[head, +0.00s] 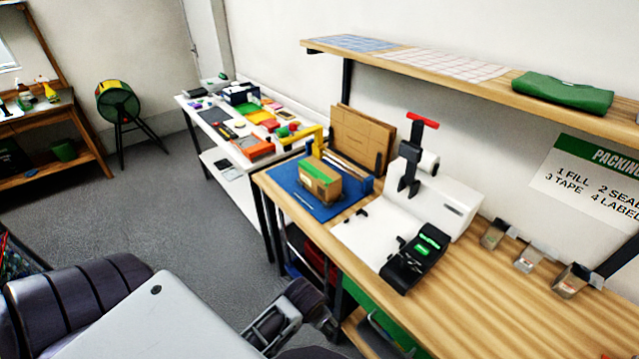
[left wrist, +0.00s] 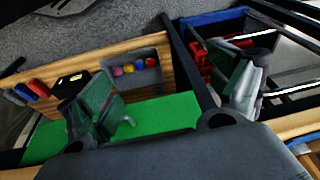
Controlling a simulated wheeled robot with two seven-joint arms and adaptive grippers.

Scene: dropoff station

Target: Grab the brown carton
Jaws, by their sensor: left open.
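The brown carton (head: 318,182) is a small box with a green strip on top. It sits on the blue mat (head: 297,198) at the far end of the wooden packing bench in the head view. My left gripper (head: 292,318) is low in front of the bench, well apart from the carton. In the left wrist view its two fingers are spread, with nothing between them (left wrist: 172,95). The carton is not visible in the left wrist view. My right gripper is not in view.
A yellow-handled tool (head: 314,138) stands beside the carton, with upright brown cardboard sheets (head: 362,140) behind. A white machine (head: 440,200) and a black device (head: 412,262) sit to its right. An overhead shelf (head: 470,75) hangs above the bench (head: 500,310).

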